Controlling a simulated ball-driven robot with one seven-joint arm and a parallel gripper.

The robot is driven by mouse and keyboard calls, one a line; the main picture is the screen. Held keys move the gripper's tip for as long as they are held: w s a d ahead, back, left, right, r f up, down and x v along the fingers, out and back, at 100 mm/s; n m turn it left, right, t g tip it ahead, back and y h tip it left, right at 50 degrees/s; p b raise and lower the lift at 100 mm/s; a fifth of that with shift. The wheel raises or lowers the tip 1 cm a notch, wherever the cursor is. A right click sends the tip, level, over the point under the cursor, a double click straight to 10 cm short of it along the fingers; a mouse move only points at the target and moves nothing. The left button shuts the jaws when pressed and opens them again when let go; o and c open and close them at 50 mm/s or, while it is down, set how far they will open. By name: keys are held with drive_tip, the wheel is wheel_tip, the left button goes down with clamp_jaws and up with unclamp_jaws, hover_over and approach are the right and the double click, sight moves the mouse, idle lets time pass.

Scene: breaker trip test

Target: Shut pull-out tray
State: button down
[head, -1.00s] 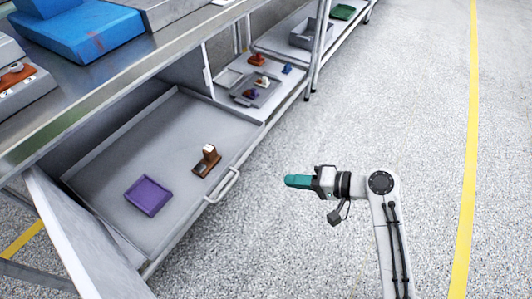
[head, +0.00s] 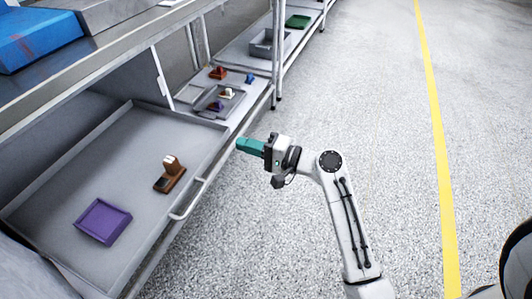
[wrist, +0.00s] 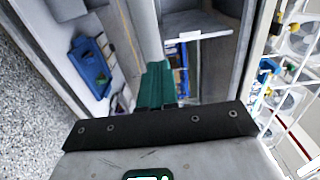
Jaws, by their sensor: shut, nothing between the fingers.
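The pull-out tray (head: 75,178) is grey, shallow and pulled out from under the metal bench in the head view. Its bar handle (head: 189,201) is on the front edge, facing the open floor. A purple square dish (head: 103,222) and a brown block with a white top (head: 170,175) lie in the tray. My gripper (head: 240,144), with teal fingers, is shut and empty. In the picture it is to the upper right of the handle, beyond the tray's far front corner, apart from the handle. The teal fingers (wrist: 155,85) also show in the wrist view.
A lower shelf (head: 245,107) beyond the tray holds a small grey tray (head: 213,99) with parts. A grey bin (head: 268,44) and a green tray (head: 298,21) stand farther back. Speckled floor on the right is clear.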

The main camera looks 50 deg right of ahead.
sight(154, 122)
drive_tip(key=shift+b+x, duration=0.4)
drive_tip(key=shift+x, duration=1.5)
drive_tip(key=shift+w+a, duration=0.15)
drive_tip(key=shift+w, duration=0.25)
drive_tip(key=b+x, duration=0.2)
drive_tip(key=x, duration=2.3)
drive_tip(key=shift+f+b, duration=0.1)
drive_tip(key=shift+b, duration=0.2)
drive_tip(key=shift+w, duration=0.2)
drive_tip(key=shift+w+a+r, duration=0.15)
drive_tip(key=shift+w+r, duration=0.05)
drive_tip(key=shift+r, duration=0.1)
